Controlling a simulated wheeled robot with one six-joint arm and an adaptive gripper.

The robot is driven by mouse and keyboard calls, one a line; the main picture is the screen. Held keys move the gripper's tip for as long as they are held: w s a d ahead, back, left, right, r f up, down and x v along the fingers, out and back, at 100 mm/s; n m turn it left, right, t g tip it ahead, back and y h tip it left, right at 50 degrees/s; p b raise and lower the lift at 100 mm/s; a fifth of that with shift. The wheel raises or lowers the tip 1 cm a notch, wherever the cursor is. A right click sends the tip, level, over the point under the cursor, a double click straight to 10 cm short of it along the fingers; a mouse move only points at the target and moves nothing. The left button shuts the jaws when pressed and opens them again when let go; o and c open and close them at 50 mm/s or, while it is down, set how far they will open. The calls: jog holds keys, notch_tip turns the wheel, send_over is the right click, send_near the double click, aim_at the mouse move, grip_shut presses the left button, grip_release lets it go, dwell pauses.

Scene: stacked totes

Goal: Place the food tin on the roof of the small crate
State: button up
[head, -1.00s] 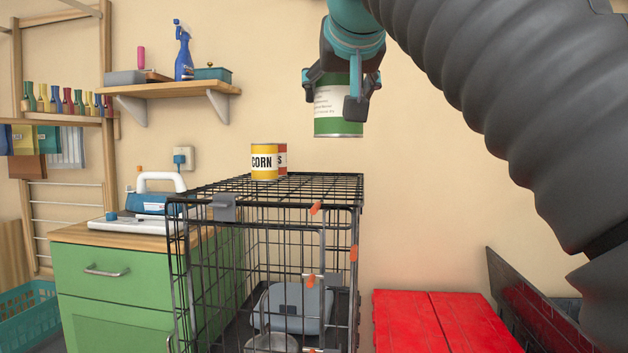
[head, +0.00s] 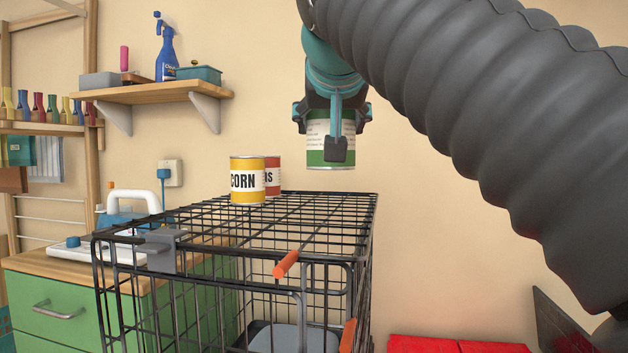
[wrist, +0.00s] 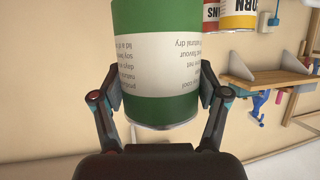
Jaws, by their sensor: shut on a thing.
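My gripper (head: 333,122) is shut on a green tin with a white label band (head: 316,155). It holds the tin upright in the air, above the wire roof near its back right part, with a gap below. The wrist view shows the same green tin (wrist: 158,108) between the two fingers (wrist: 160,100). The small black wire crate (head: 372,215) has a flat grid roof. A yellow CORN tin (head: 247,190) stands on the roof at the back left, with a red-labelled tin (head: 272,177) partly hidden behind it.
A green cabinet (head: 50,322) with a white-handled appliance (head: 130,200) stands left of the crate. A wall shelf (head: 150,92) holds a blue spray bottle (head: 166,52). A red surface (head: 450,346) lies low at the right. The roof's right and front parts are clear.

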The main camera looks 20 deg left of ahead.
jog(key=shift+s+a+f+b, duration=0.25)
jog(key=shift+s+a+f, duration=0.1)
jog(key=shift+a+f, duration=0.85)
jog(key=shift+s+a+f+b, duration=0.3)
jog(key=shift+a+f, duration=0.65)
jog(key=shift+f, duration=0.5)
jog(key=shift+s+a+f+b, duration=0.25)
jog(key=shift+s+a+f, duration=0.1)
jog(key=shift+a+f, duration=0.85)
jog(key=shift+d+f, duration=0.15)
jog(key=shift+f, duration=0.15)
jog(key=o, duration=1.7)
jog(key=shift+r, duration=0.25)
jog(key=v, duration=1.2)
jog(key=shift+f, duration=0.15)
